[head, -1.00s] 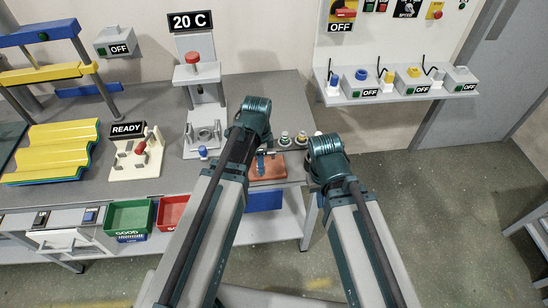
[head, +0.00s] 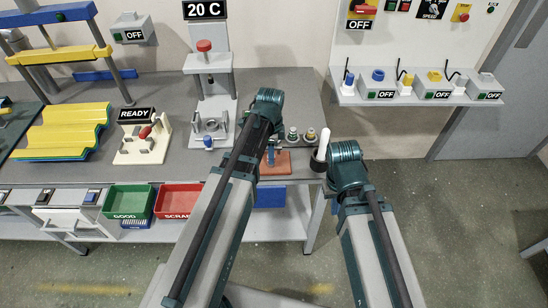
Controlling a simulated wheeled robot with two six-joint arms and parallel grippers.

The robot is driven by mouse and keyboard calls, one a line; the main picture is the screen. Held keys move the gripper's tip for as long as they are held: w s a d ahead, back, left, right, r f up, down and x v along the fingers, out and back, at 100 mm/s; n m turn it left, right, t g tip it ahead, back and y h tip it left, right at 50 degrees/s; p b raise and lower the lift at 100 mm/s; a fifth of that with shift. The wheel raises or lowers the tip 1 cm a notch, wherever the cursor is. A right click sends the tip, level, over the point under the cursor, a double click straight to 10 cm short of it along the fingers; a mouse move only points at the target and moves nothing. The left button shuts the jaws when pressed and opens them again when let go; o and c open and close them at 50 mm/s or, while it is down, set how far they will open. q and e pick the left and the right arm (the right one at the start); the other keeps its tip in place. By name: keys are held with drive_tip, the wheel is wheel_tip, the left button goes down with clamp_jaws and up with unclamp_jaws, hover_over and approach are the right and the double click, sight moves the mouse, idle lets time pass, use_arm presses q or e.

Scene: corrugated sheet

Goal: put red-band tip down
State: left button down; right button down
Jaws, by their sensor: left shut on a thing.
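My left gripper (head: 271,153) points down over the orange-brown block (head: 275,167) at the right end of the bench. It is shut on a small tip, mostly hidden by the gripper and my arm. No red band can be made out on it. Two small banded tips, a left one (head: 293,136) and a right one (head: 310,137), stand upright just right of the gripper, their band colours too small to tell surely. My right arm comes in at the lower right. Its gripper is hidden behind its own wrist.
A white rod in a dark holder (head: 318,163) stands at the bench's right edge, close to my right wrist. The press (head: 211,115) marked 20 C and the READY fixture (head: 143,145) stand left. Green GOOD (head: 130,203) and red SCRAP (head: 178,202) bins hang in front.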

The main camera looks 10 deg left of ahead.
use_arm(q)
drive_tip(key=shift+a, duration=0.15)
drive_tip(key=shift+f, duration=0.1)
drive_tip(key=c, duration=0.6)
unclamp_jaws()
wheel_tip(320, 180, up, 12)
drive_tip(key=r+p, duration=0.1)
drive_tip(key=p, duration=1.1)
drive_tip(key=s+d+n+y, duration=0.1)
drive_tip(key=s+d+n, duration=0.9)
drive_tip(key=s, duration=0.5)
drive_tip(key=shift+d+f+n, duration=0.25)
drive_tip(key=shift+d+n, duration=0.15)
drive_tip(key=shift+n, duration=0.1)
